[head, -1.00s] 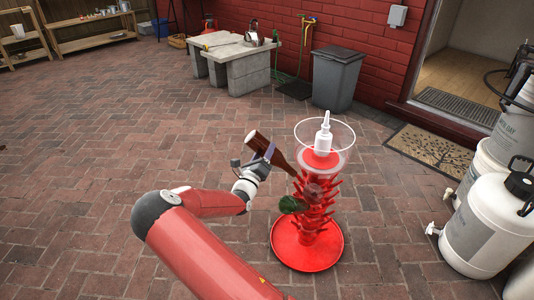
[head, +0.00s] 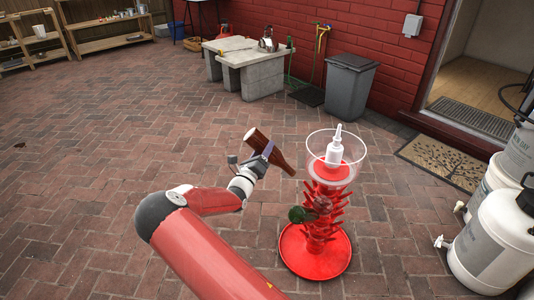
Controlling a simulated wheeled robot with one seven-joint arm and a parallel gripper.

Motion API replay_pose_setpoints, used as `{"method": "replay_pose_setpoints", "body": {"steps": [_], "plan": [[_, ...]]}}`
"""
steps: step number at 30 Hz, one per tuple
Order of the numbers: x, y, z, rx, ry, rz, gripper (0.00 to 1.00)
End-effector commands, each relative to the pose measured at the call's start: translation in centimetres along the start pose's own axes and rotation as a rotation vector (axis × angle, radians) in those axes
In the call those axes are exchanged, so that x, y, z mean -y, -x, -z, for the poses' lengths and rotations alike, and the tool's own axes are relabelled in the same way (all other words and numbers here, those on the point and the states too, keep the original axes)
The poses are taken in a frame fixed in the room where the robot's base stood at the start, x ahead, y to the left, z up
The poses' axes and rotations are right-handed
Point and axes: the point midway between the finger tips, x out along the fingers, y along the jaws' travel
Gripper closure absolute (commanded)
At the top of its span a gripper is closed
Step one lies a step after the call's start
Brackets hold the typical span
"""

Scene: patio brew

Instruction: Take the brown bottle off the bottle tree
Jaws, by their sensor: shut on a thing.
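The brown bottle (head: 279,158) is tilted in the air, its base up to the left and its neck down to the right. My gripper (head: 265,150) is shut on its body. The bottle's neck end is left of the red bottle tree (head: 322,214) and appears clear of its pegs. A green bottle (head: 296,214) hangs on the left side of the tree. A white squeeze bottle (head: 335,150) stands inside the clear bowl (head: 363,152) on top of the tree.
White kegs (head: 490,235) stand at the right edge, near a doormat (head: 440,163). A grey bin (head: 351,88) and a block table (head: 245,72) stand at the back by the red wall. The brick paving to the left is open.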

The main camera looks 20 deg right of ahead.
Motion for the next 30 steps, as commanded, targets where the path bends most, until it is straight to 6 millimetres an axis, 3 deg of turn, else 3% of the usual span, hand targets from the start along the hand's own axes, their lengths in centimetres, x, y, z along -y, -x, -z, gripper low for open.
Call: {"method": "replay_pose_setpoints", "body": {"steps": [15, 30], "plan": [[0.0, 0.0, -1.1, 0.001, -0.002, 0.001, 0.75], [-1.2, 0.5, -5.8, 0.002, -0.005, 0.001, 0.75]]}}
